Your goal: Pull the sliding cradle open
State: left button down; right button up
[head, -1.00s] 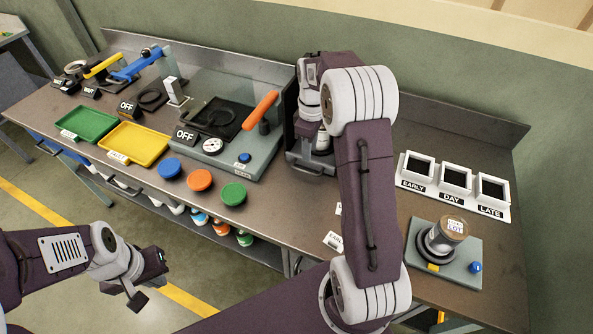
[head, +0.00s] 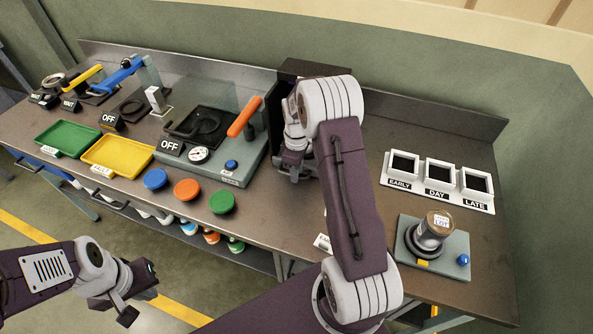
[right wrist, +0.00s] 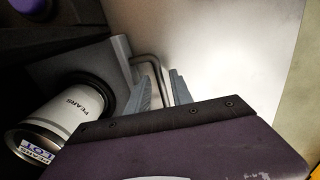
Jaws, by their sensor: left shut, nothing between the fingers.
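The sliding cradle sits at the dark housing (head: 306,69) at the back of the bench, mostly hidden behind my right arm in the head view. In the right wrist view its grey bent handle (right wrist: 152,62) stands between the fingers of my right gripper (right wrist: 160,85). The fingers stand apart with a gap beside the bar, so the gripper looks open around it. A silver can marked PEARS (right wrist: 68,112) lies to the left of the fingers against a dark round opening. My left gripper (head: 138,302) is shut and empty, out in front of the bench.
Left of the housing stands a grey unit with an orange lever (head: 244,117). Blue, orange and green buttons (head: 222,203) line the front edge. To the right are the EARLY, DAY and LATE frames (head: 438,178) and a plate holding a jar (head: 433,232).

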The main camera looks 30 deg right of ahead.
grip_shut()
dwell(1.2)
